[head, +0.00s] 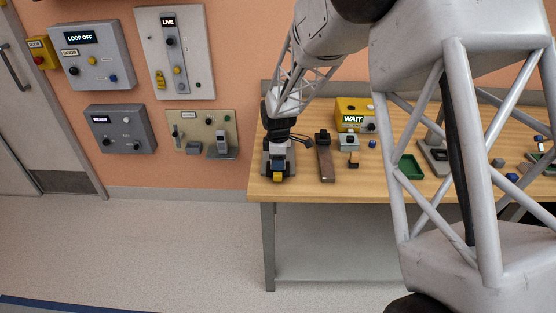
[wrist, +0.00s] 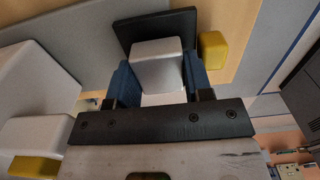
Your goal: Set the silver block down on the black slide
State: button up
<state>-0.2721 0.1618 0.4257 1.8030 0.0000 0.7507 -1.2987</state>
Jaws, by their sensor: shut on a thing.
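My gripper (wrist: 158,80) is shut on the silver block (wrist: 158,52), with one blue finger on each side of it. In the head view my gripper (head: 278,163) is low over the left end of the wooden table, and the block is too small and covered there to make out. A flat black plate, which looks like the black slide (wrist: 122,33), lies just beyond and under the block in the wrist view. I cannot tell whether the block touches it. A yellow piece (wrist: 213,56) is close on the right of the plate.
A brown bar with a black end (head: 325,160) lies right of my gripper on the table (head: 300,190). A grey box (head: 348,142), a yellow WAIT box (head: 354,108) and a green tray (head: 410,167) are farther right. White blocks (wrist: 35,85) show left in the wrist view.

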jog(key=shift+f, duration=0.35)
dwell(0.5)
jog(key=o, duration=1.1)
jog(key=shift+c, duration=0.2)
jog(key=shift+r, duration=0.1)
jog(key=shift+r, duration=3.8)
